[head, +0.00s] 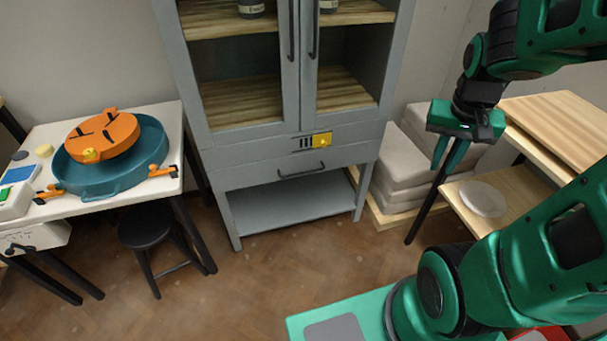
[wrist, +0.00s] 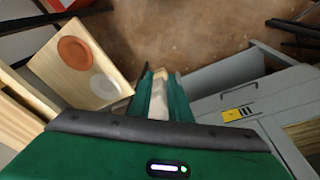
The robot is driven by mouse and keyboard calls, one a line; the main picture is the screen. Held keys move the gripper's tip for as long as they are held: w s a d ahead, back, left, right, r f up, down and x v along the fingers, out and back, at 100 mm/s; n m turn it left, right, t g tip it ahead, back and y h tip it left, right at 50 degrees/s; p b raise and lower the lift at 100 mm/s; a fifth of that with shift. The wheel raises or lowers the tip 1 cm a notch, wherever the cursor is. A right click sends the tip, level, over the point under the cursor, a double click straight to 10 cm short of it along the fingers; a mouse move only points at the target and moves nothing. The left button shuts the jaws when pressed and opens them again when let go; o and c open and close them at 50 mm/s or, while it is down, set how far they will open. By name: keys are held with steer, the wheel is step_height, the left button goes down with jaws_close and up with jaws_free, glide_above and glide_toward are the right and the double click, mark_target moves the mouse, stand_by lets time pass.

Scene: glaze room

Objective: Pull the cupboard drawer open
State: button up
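The grey cupboard (head: 222,140) stands against the back wall in the head view, and its two glass doors are shut. Its drawer (head: 250,176) lies below the doors and looks flush with the frame. A dark bar handle (head: 302,171) runs across the drawer front. In the wrist view the cupboard (wrist: 285,115) is at the right. My gripper (head: 444,168) hangs to the right of the cupboard, clear of the handle, fingers pointing down. Its fingers (wrist: 161,92) stand apart in the wrist view; the pale shape between them seems to be background.
Stacked pale bags (head: 405,165) sit right of the cupboard. A wooden shelf unit (head: 560,115) stands close to my gripper, with a pale disc (head: 483,198) on its lower board. A black stool (head: 150,225) and white table (head: 160,115) are left. Floor before the cupboard is clear.

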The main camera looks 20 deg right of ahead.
steer(key=w+a+f+m+t, duration=0.1)
steer(key=w+f+t, duration=0.1)
steer(key=w+f, duration=0.6)
steer(key=w+a+f+m+t, duration=0.15)
steer(key=w+f, duration=0.25)
steer(key=w, duration=0.7)
steer(key=w+a+f+t, duration=0.1)
steer(key=w+f+t, duration=0.3)
steer(key=w, duration=0.6)
steer(key=w+a+f+m+t, duration=0.15)
steer(key=w+a+f, duration=0.25)
steer(key=f, duration=0.4)
steer(key=s+a+f+m+t+y, duration=0.25)
steer(key=a+f+m+t, duration=0.35)
steer(key=a+f, duration=0.6)
steer(key=shift+m+g+h, duration=0.3)
steer(key=shift+h, duration=0.15)
steer(key=x, duration=1)
steer(key=shift+w, duration=0.2)
jaws_close()
